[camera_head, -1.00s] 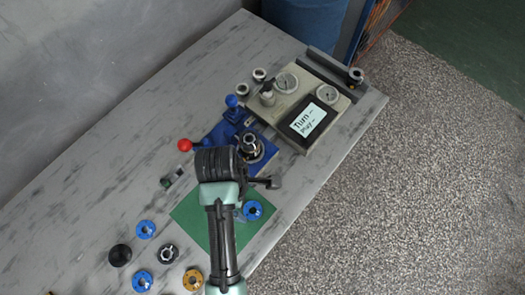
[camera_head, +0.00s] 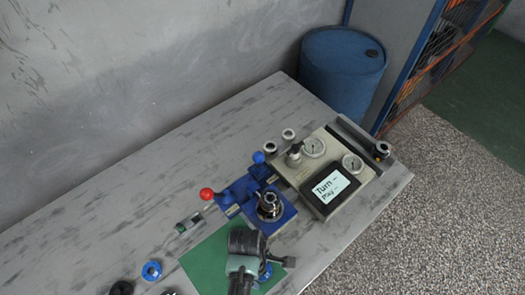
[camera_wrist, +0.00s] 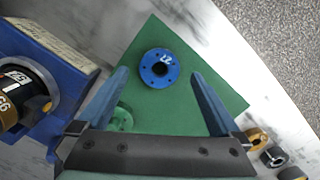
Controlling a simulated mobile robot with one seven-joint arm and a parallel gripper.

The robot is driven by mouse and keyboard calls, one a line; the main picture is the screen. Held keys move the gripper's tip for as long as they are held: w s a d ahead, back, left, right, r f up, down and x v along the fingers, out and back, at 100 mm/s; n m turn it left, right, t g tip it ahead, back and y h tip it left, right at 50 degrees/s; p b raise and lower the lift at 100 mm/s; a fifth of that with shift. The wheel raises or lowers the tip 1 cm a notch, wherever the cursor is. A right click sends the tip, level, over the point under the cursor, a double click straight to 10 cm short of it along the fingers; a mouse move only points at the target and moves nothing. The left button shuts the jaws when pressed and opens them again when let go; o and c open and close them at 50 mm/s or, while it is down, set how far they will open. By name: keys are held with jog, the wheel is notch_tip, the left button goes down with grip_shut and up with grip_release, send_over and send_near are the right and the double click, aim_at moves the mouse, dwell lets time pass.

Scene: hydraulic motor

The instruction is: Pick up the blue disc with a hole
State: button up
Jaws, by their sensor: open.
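The blue disc with a hole (camera_wrist: 147,76) lies flat on a green mat (camera_wrist: 157,33) in the wrist view, with a dark centre hole, small holes around it and white marking. In the head view the disc (camera_head: 266,276) is partly hidden by my arm. My gripper (camera_wrist: 160,73) is open and empty. Its two fingers appear on either side of the disc in the wrist picture; the height gap is hard to judge. The gripper (camera_head: 286,262) also shows in the head view at the mat's right side.
A blue fixture (camera_head: 283,214) with a metal chuck stands just behind the mat, close to my gripper. A gauge panel (camera_head: 290,172) stands beyond it. A green round part (camera_wrist: 121,118) is beside my left finger. Another blue disc (camera_head: 152,271) lies left of the mat.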

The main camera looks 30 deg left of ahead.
jog(key=shift+d+f, duration=0.1)
jog(key=shift+f, duration=0.85)
jog(key=shift+w, duration=0.1)
grip_shut()
